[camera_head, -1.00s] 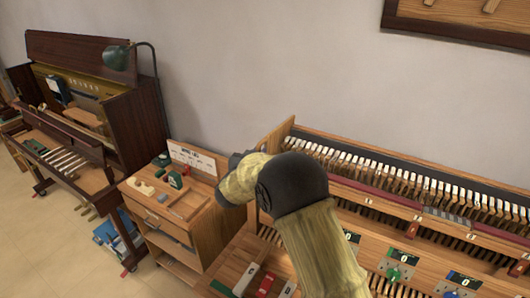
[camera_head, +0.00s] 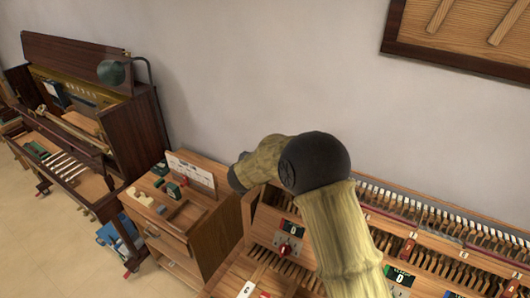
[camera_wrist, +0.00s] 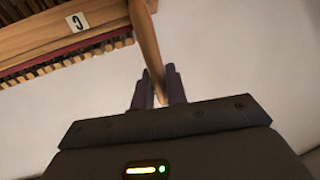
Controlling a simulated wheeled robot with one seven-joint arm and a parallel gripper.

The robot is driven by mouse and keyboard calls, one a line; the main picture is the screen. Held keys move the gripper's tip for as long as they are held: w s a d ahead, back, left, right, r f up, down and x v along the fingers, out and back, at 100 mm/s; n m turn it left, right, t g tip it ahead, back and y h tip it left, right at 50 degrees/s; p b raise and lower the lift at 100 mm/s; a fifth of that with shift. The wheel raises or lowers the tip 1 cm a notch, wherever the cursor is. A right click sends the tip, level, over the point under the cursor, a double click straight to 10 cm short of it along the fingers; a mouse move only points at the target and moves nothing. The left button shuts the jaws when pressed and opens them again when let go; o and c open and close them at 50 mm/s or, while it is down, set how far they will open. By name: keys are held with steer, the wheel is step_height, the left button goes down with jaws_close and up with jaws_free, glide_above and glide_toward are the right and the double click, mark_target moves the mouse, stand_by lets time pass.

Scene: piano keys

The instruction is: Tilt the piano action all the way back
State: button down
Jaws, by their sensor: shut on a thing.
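The piano action (camera_head: 452,222) is the long wooden frame with a row of white-topped hammers at the right of the head view. Its left part is hidden behind my arm. In the wrist view a wooden rail (camera_wrist: 50,35) with a "C" label and a row of dark-red and wooden parts crosses the upper left. My gripper (camera_wrist: 157,85) is shut on a slim brown wooden bar (camera_wrist: 146,38), which runs down between its two dark fingers. The fingertips are hidden behind my arm in the head view.
Counter panels (camera_head: 288,238) sit below the hammers. A wooden wall frame (camera_head: 470,35) hangs at upper right.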

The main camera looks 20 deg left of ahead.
steer(key=shift+w+d+r+p, duration=0.1)
steer(key=shift+w+r+p, duration=0.1)
steer(key=shift+w+p, duration=0.15)
steer(key=c, duration=1.8)
jaws_free()
steer(key=o, duration=0.3)
steer(key=shift+w, duration=0.15)
steer(key=shift+f, duration=0.15)
